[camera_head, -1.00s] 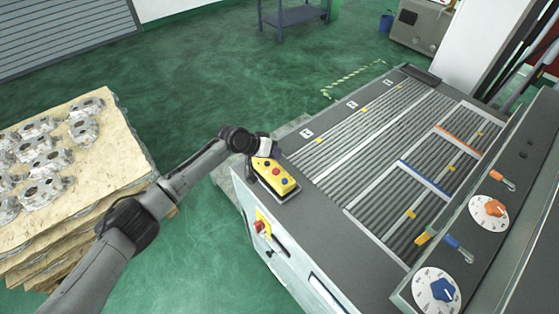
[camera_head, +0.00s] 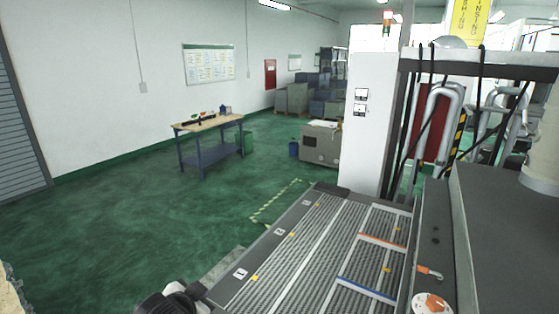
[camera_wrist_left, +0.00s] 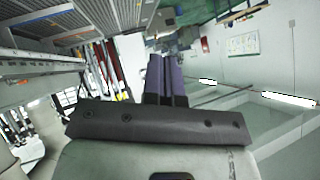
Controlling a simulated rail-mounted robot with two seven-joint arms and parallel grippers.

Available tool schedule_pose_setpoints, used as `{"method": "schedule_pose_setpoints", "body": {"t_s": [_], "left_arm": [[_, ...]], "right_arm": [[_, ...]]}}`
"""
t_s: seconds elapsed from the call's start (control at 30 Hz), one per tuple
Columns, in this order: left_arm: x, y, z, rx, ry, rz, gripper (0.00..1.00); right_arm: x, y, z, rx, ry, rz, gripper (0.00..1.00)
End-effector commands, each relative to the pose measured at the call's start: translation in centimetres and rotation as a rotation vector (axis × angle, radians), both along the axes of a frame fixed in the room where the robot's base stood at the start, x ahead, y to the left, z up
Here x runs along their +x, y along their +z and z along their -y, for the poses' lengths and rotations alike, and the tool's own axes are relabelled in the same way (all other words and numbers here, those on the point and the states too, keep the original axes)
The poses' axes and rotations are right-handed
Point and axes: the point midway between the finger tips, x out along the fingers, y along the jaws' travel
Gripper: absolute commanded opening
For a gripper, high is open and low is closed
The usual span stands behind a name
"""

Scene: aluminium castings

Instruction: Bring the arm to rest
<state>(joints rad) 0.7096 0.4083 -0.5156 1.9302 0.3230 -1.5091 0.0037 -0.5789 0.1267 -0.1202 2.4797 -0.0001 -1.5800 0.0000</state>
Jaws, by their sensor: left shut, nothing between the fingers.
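My left gripper (camera_wrist_left: 166,78) shows in the left wrist view, its two dark fingers together with nothing between them. It points into the room, apart from any object. In the head view only a dark and light part of my left arm (camera_head: 175,298) shows at the bottom edge, beside the near left corner of the roller conveyor (camera_head: 300,262). The gripper's fingers cannot be made out there. My right gripper is in neither view.
A control panel with an orange-and-white dial (camera_head: 432,303) borders the conveyor on the right. A blue workbench (camera_head: 208,153), a grey machine cabinet (camera_head: 320,146) and a blue bin (camera_head: 293,149) stand farther back. Green floor (camera_head: 150,215) left of the conveyor is clear.

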Motion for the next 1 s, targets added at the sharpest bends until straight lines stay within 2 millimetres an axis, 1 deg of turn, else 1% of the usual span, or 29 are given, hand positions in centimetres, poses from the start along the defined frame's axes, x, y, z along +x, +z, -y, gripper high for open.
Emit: {"method": "schedule_pose_setpoints", "body": {"t_s": [0.03, 0.1, 0.17, 0.2, 0.27, 0.3, 0.37, 0.4, 0.47, 0.5, 0.57, 0.6, 0.67, 0.7, 0.8, 0.9, 1.0], "left_arm": [[-2.5, 0.3, 0.2, -0.015, 0.020, 0.032, 0.00], [-5.3, 0.1, -0.4, -0.037, 0.063, 0.061, 0.00], [-7.7, -0.4, -1.0, -0.061, 0.104, 0.072, 0.00], [-9.2, -0.8, -1.4, -0.077, 0.129, 0.074, 0.00], [-11.5, -1.7, -2.0, -0.106, 0.163, 0.067, 0.00], [-13.0, -2.4, -2.4, -0.122, 0.185, 0.056, 0.00], [-15.2, -3.6, -3.0, -0.145, 0.216, 0.030, 0.00], [-16.7, -4.6, -3.3, -0.161, 0.234, 0.003, 0.00], [-19.1, -6.2, -3.6, -0.183, 0.258, -0.048, 0.00], [-20.6, -7.4, -3.8, -0.195, 0.275, -0.088, 0.00], [-22.9, -9.3, -4.2, -0.206, 0.300, -0.151, 0.00], [-24.4, -10.7, -4.3, -0.210, 0.317, -0.201, 0.00], [-26.7, -12.8, -4.5, -0.211, 0.341, -0.275, 0.00], [-28.2, -13.9, -4.5, -0.211, 0.353, -0.320, 0.00], [-31.8, -16.3, -4.3, -0.209, 0.372, -0.422, 0.00], [-34.8, -17.9, -4.0, -0.204, 0.382, -0.500, 0.00], [-36.8, -18.9, -3.9, -0.197, 0.388, -0.553, 0.00]], "right_arm": [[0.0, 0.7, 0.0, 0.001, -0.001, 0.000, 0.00], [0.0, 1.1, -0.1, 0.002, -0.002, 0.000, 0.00], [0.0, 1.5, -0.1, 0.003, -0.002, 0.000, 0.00], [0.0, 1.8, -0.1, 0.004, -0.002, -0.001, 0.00], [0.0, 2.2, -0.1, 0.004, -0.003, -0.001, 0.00], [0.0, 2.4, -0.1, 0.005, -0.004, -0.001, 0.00], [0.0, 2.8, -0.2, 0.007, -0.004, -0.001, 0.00], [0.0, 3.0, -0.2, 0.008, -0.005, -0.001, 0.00], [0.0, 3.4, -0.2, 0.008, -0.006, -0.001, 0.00], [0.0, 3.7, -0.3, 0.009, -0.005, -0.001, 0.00], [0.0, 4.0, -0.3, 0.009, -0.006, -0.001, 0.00], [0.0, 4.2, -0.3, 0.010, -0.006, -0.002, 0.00], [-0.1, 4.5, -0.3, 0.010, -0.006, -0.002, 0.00], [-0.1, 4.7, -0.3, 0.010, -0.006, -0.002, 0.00], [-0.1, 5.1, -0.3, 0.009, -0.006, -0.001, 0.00], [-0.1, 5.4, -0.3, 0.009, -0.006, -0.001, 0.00], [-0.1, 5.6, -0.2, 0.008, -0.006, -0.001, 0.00]]}}
